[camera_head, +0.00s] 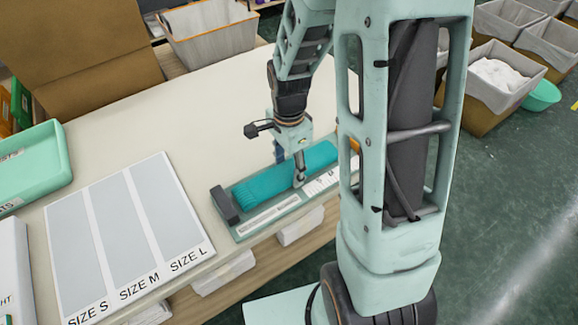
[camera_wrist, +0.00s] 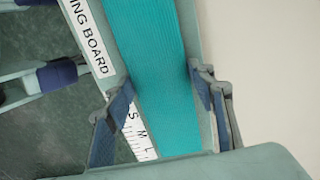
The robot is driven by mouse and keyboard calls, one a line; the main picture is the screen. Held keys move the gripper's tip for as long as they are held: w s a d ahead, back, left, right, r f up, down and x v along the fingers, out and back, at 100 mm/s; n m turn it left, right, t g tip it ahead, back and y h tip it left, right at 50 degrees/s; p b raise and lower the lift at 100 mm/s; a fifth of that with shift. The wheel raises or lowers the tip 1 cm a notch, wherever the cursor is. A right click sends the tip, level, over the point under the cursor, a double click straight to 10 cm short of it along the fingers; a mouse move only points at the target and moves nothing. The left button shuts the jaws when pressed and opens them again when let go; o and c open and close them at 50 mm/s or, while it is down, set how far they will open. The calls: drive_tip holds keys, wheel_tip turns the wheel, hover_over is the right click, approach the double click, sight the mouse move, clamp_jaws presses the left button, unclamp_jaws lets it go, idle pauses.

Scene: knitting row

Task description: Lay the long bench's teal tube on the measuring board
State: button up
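The teal tube (camera_head: 268,182), a flat ribbed knitted piece, lies lengthwise on the measuring board (camera_head: 268,216). The board is pale green with a dark block at its left end and a white scale along its front. My gripper (camera_head: 299,172) is down over the tube's middle. In the wrist view the tube (camera_wrist: 150,60) runs between the two fingers of my gripper (camera_wrist: 163,85), one along each edge. The fingers look spread, with the left one over the board's scale side. Whether the right finger touches the tube is unclear. My arm hides the board's right end.
A sizing sheet (camera_head: 127,230) marked S, M and L lies left of the board. A green tray (camera_head: 35,165) is at the far left. A lined bin (camera_head: 209,35) stands behind the bench (camera_head: 150,120). The bench top behind the board is clear.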

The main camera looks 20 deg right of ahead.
sight(289, 170)
drive_tip(key=o, duration=0.4)
drive_tip(key=shift+r, duration=0.65)
wheel_tip(289, 170, up, 11)
drive_tip(key=shift+r+p, duration=0.1)
drive_tip(key=shift+p, duration=0.45)
